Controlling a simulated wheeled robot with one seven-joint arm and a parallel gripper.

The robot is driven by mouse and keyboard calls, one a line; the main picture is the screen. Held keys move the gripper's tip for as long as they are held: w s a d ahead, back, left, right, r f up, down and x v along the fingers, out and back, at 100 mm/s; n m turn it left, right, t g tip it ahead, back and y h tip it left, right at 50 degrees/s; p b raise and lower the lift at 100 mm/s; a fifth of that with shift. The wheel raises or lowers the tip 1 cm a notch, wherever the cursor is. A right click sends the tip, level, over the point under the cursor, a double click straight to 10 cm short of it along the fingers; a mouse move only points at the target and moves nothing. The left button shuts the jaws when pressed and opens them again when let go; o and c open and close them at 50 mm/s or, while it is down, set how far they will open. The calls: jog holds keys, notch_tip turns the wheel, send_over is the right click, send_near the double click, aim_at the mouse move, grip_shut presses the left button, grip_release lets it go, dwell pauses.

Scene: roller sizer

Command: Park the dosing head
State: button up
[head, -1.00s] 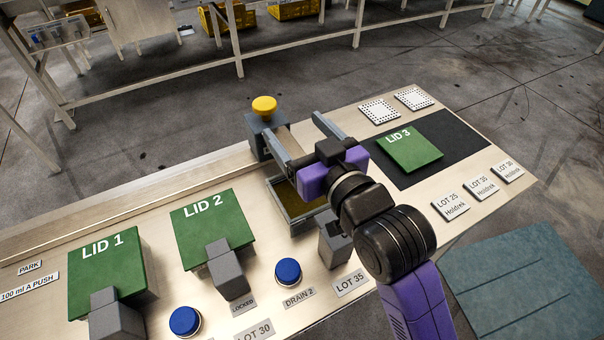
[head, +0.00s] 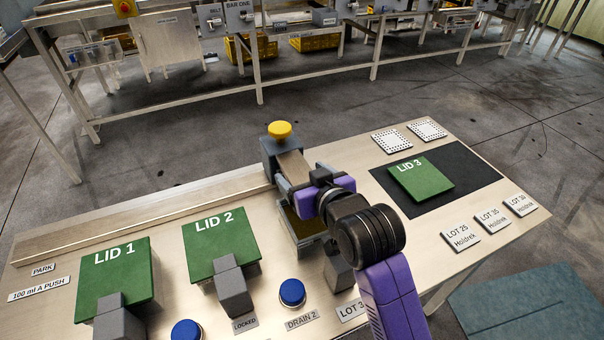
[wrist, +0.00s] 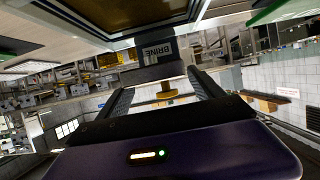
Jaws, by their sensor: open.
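The dosing head, a grey block (head: 281,155) with a yellow knob (head: 280,130) on top, stands at the bench's back rail beside the open tank. My gripper (head: 294,176) is open, in front of the dosing head and over the tank (head: 307,240). In the wrist view my fingers (wrist: 160,82) point at the block, one on each side, without a visible grip. The PARK label (head: 43,270) is at the bench's left end.
LID 1 (head: 115,275) and LID 2 (head: 222,240) are green covers left of the tank, with grey blocks in front. LID 3 (head: 421,180) lies on a dark mat at right. Blue buttons (head: 292,293) line the front. The rail strip (head: 150,222) runs clear leftward.

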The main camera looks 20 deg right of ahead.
jog(key=shift+w+f, duration=0.1)
jog(key=shift+w, duration=0.15)
grip_shut()
